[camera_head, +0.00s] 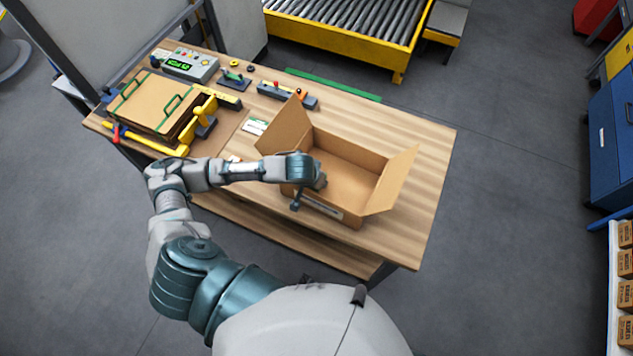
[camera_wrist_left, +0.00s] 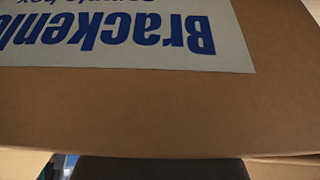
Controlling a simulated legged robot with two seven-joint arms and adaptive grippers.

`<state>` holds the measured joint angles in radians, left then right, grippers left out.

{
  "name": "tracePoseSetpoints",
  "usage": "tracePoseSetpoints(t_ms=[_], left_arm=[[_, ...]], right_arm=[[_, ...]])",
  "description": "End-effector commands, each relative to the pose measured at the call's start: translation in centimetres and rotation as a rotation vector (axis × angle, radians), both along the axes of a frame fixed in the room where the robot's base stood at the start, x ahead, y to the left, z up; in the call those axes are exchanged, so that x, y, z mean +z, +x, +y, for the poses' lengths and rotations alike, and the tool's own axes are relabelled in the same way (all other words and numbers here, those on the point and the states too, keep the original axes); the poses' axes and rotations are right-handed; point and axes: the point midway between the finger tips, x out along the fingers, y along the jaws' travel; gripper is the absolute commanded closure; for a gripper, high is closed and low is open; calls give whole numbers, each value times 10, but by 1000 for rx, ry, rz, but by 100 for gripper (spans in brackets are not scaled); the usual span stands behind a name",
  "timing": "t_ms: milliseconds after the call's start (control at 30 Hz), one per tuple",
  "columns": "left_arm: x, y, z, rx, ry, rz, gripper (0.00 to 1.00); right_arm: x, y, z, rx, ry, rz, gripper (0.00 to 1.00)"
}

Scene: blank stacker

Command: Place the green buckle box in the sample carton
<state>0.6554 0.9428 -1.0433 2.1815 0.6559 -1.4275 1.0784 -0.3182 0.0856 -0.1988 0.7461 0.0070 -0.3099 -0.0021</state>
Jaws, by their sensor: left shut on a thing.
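The sample carton (camera_head: 348,160) is an open brown box on the wooden table, with flaps spread at its left and right ends. Its inside looks empty where I can see it. My left gripper (camera_head: 309,187) is at the carton's near wall, shut on its upper edge, and covers part of that wall. In the left wrist view, brown cardboard with a white label (camera_wrist_left: 130,35) in blue print, upside down, fills most of the picture. I cannot make out a green buckle box in either view. My right gripper is not in view.
A stack of brown boards with green handles (camera_head: 150,102) lies at the table's left, by a yellow-handled tool (camera_head: 200,120). A grey control box (camera_head: 185,65) and small devices line the back. A green strip (camera_head: 333,85) lies along the far edge. Table right of the carton is clear.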

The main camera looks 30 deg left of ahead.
Motion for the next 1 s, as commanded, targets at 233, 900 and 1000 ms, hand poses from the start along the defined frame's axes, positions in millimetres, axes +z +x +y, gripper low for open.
tracePoseSetpoints(t_ms=[233,900,1000], left_arm=[[-19,0,3,1,0,0,99],[-11,-3,1,0,0,0,34],[4,-9,2,-1,-1,0,34]], right_arm=[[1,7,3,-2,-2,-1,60],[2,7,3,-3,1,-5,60],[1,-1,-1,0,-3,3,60]])
